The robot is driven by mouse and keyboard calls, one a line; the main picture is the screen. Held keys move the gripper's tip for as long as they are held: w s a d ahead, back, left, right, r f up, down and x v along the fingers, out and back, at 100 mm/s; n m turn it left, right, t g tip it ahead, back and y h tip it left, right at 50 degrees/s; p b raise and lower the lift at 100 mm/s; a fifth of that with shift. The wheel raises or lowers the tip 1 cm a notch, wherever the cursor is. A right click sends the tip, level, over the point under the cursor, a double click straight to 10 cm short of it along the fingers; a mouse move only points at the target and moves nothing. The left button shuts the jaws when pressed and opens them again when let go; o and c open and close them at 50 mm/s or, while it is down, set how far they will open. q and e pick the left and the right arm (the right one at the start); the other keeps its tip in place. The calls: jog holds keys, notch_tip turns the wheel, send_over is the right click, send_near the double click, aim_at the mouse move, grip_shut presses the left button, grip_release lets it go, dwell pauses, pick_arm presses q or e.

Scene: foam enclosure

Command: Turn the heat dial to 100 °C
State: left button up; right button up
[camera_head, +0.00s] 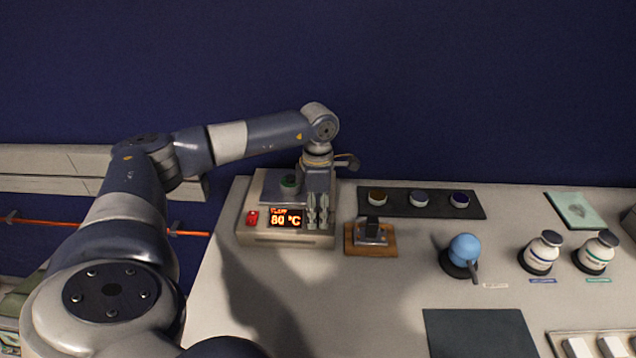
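The heater (258,232) is a beige box at the back left of the table. Its lit display (286,217) reads 80 °C in orange, with a smaller line above it that I cannot read surely. A red switch (252,217) is left of the display. My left gripper (317,223) points down at the right part of the heater's front, just right of the display. Its two fingers are close together. The heat dial does not show; the fingers may hide it, so I cannot tell whether they grip it. My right gripper is not in view.
Right of the heater are a wooden-based block (371,246), a dark tray (400,213) with three small round pots, a blue bulb (465,249) and two white jars (541,254). A dark mat (480,335) lies in front.

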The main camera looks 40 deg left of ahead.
pick_arm(q)
jog(key=shift+c, duration=0.2)
jog(key=shift+f+m+b, duration=0.1)
jog(key=shift+m+b, duration=0.5)
jog(key=shift+m, duration=0.3)
jog(key=shift+m+b, duration=0.5)
jog(key=shift+m, duration=0.9)
jog(key=shift+r, duration=0.2)
jog(key=o, duration=1)
jog(key=shift+o, duration=0.4)
notch_tip(320, 180, up, 12)
jog(key=shift+w, duration=0.35)
